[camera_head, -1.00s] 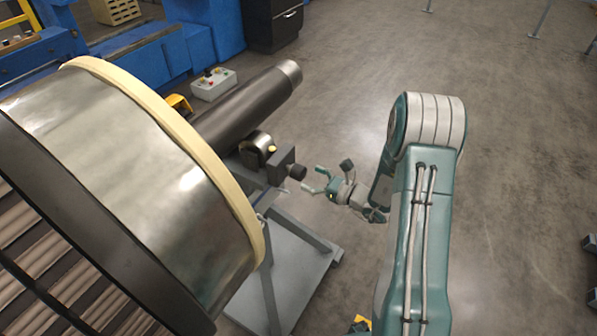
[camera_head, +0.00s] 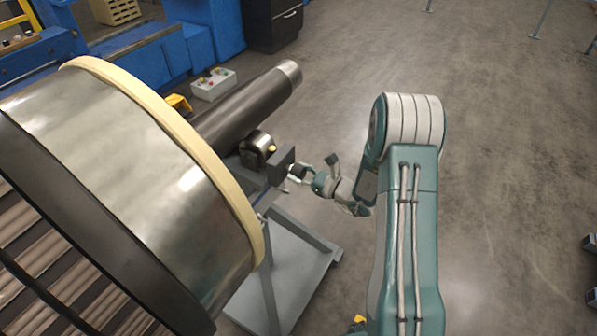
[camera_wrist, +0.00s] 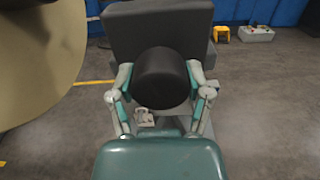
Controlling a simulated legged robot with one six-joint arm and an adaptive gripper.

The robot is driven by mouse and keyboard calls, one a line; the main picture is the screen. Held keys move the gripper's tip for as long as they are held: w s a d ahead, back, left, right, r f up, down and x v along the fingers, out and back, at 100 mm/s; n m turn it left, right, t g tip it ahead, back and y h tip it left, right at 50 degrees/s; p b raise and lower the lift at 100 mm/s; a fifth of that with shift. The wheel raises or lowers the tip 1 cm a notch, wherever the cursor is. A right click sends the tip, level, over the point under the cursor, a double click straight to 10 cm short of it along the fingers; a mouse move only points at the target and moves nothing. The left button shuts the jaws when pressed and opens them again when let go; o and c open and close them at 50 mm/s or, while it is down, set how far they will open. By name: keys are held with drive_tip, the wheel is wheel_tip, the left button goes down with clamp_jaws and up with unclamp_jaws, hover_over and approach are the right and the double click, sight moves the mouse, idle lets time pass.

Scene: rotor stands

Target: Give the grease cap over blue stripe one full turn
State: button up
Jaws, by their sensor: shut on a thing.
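The grease cap (camera_wrist: 163,78) is a dark, round knob on the front of a dark grey block (camera_wrist: 158,28) in the wrist view. In the head view the block (camera_head: 281,165) sits on the stand beside the rotor shaft. My gripper (camera_wrist: 162,88) has a finger on each side of the cap and is shut on it. In the head view my gripper (camera_head: 306,172) reaches the cap from the right. I see no blue stripe clearly in the wrist view; a small bluish bit near the stand in the head view is too small to tell.
The large rotor drum (camera_head: 130,160) with a cream rim fills the left. The dark shaft (camera_head: 245,107) runs behind the block. The grey stand (camera_head: 300,270) is below. A control box (camera_head: 213,84) lies at the back.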

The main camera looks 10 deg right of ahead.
drive_tip(key=shift+w+m, duration=0.1)
drive_tip(key=shift+m, duration=1.8)
drive_tip(key=o, duration=1.2)
drive_tip(key=shift+c, duration=0.2)
drive_tip(key=v, duration=1.2)
